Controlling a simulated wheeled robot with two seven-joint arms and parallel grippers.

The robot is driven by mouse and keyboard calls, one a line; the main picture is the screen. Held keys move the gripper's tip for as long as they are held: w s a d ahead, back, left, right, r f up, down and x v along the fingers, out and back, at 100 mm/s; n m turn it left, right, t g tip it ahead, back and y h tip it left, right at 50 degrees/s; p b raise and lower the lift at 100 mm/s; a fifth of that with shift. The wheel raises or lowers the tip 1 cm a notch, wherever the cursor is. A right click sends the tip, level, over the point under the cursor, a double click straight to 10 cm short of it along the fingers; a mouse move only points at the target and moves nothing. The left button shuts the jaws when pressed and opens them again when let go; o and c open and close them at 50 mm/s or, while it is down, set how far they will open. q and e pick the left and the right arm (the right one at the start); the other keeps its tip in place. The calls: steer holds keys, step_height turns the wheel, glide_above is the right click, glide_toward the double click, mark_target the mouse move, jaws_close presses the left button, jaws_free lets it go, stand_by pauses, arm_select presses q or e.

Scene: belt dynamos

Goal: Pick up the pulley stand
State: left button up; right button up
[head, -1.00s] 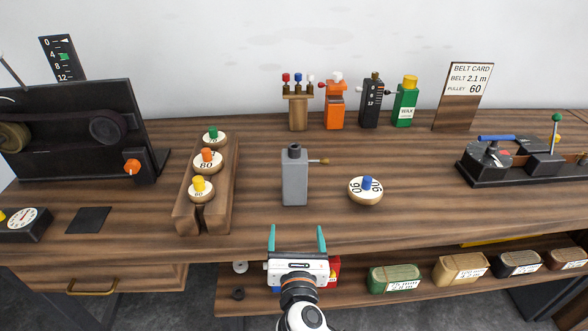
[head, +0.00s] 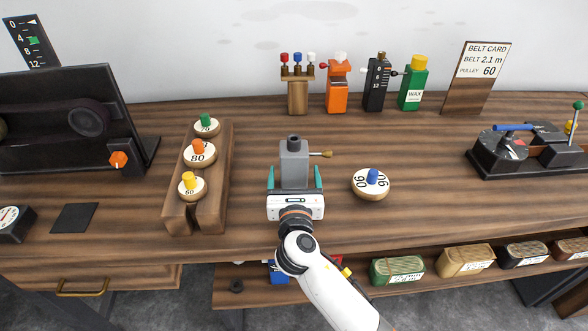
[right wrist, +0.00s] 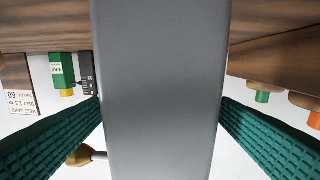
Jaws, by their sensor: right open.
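A grey upright block (head: 294,163) with a short dark top post and a thin brass-tipped handle on its right stands mid-bench; I take it as the pulley stand. My right gripper (head: 294,178) is open, with one teal finger on each side of the block. In the right wrist view the block's grey face (right wrist: 160,80) fills the middle between the spread fingers, with slight gaps at their tips. The handle tip (right wrist: 80,156) shows at lower left there. The block's lower part is hidden by my gripper in the head view. My left gripper is not in view.
A wooden rack (head: 217,212) with several numbered pulleys stands left; a blue-knobbed pulley (head: 370,184) lies close on the right. Several small tools, including a green wax bottle (head: 413,83), line the back. A belt card (head: 477,75) leans at back right. Boxes sit on the lower shelf.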

steer(key=w, duration=0.4)
steer(key=shift+w+d+f, duration=0.1)
steer(key=shift+w, duration=0.15)
steer(key=shift+s, duration=0.1)
steer(key=c, duration=1.6)
step_height(320, 180, up, 10)
steer(key=shift+r+p, duration=0.1)
steer(key=shift+p, duration=0.9)
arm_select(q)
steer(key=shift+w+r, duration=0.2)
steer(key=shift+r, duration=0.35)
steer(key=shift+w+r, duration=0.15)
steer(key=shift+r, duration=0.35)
arm_select(e)
steer(key=shift+f+b, duration=2.4)
steer(key=shift+f, duration=1.95)
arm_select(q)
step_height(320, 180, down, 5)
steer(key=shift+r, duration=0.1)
arm_select(e)
steer(key=shift+f, duration=0.65)
